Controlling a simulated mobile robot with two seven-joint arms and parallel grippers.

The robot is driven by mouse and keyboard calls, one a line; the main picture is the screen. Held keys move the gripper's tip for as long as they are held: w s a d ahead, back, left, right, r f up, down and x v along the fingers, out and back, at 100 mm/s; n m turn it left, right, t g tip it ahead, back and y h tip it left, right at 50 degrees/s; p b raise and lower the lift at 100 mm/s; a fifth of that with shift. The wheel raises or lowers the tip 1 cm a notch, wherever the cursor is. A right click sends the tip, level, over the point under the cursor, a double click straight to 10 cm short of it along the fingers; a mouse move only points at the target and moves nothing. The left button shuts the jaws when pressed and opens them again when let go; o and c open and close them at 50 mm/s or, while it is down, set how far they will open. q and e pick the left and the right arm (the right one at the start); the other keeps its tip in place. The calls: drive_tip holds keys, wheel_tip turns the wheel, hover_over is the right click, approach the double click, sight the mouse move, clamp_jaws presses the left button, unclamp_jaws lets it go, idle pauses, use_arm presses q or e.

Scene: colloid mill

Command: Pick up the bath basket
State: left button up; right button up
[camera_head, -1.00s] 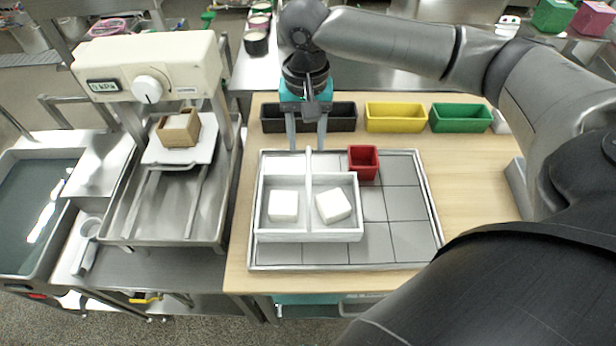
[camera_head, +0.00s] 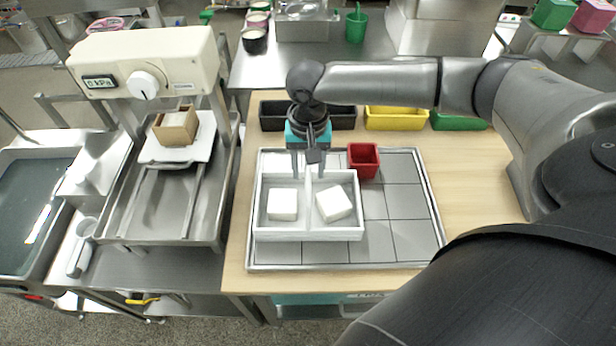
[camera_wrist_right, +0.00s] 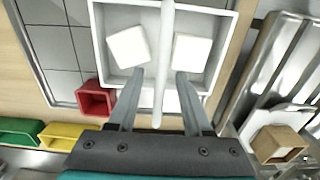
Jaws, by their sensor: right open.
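The bath basket (camera_head: 308,235) is a white two-compartment box with a raised central handle bar. It stands on the grey gridded tray on the wooden table. A white block (camera_head: 282,204) lies in its left compartment and another white block (camera_head: 333,204) in its right one. My right gripper (camera_head: 308,176) is open at the basket's far side, with a finger on each side of the handle. In the right wrist view the open fingers (camera_wrist_right: 155,73) straddle the handle bar (camera_wrist_right: 164,50), with a gap on both sides. My left gripper is not in view.
A red bin (camera_head: 363,160) stands on the tray (camera_head: 405,235), right of the basket. Black, yellow (camera_head: 396,118) and green bins line the table's back. A press-like machine (camera_head: 150,65) with a wooden box (camera_head: 175,126) stands left. The tray's right side is clear.

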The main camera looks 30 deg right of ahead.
drive_tip(key=shift+c, duration=0.2)
clamp_jaws()
drive_tip(key=shift+w+r, duration=0.1)
idle(1.0)
